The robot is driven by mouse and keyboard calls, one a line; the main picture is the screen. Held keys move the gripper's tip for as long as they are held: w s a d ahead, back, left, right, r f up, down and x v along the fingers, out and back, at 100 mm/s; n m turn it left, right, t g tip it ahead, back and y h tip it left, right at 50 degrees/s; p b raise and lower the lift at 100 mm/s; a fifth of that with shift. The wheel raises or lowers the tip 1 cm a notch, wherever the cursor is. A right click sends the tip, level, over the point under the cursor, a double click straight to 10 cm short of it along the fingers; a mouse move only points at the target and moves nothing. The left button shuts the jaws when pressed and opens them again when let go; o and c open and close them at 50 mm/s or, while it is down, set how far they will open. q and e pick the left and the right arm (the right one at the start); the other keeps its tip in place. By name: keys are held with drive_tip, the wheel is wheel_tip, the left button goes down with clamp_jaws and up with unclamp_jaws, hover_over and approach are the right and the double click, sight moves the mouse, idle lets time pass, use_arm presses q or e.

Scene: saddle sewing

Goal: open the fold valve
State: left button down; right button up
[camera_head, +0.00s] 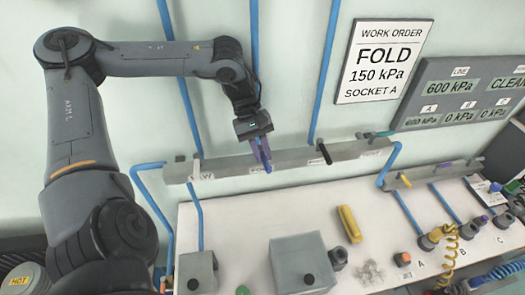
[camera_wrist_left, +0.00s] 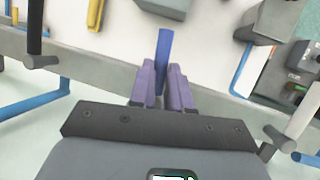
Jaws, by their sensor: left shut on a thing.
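The fold valve's blue lever (camera_head: 267,166) sits on the grey pipe manifold, over a label partly covered by my gripper. My left gripper (camera_head: 262,158) reaches down from above, with its purple fingers around this lever. In the left wrist view the blue lever (camera_wrist_left: 164,50) sticks out between the two purple fingers (camera_wrist_left: 163,85), which are shut on it. The lever's base is hidden by the fingers. My right gripper is not in view.
Other levers on the grey manifold (camera_head: 220,168) include a black one (camera_head: 324,153) to the right. The work order sign (camera_head: 379,62) reads FOLD, 150 kPa, SOCKET A. A gauge panel (camera_head: 465,95) shows LINE 600 kPa. Below, the white bench holds a grey box (camera_head: 300,262) and a yellow object (camera_head: 349,224).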

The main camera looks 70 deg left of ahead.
sight(262, 156)
use_arm(q)
drive_tip(key=shift+r, duration=0.1)
drive_tip(key=c, duration=1.1)
unclamp_jaws()
drive_tip(key=shift+r, duration=0.65)
wheel_tip(262, 156, up, 3)
drive_tip(key=shift+f, duration=0.1)
drive_tip(key=w+d+r, duration=0.1)
drive_tip(key=d+r, duration=0.1)
drive_tip(key=d, duration=0.1)
drive_tip(key=w+d+r, duration=0.2)
drive_tip(key=d, duration=0.2)
drive_tip(key=w+d+r, duration=0.1)
drive_tip(key=d+r, duration=0.1)
drive_tip(key=d, duration=0.1)
drive_tip(key=shift+w+d+r+b, duration=0.3)
drive_tip(key=shift+d+r+b, duration=0.05)
drive_tip(key=shift+d+r, duration=0.05)
drive_tip(key=shift+c, duration=0.2)
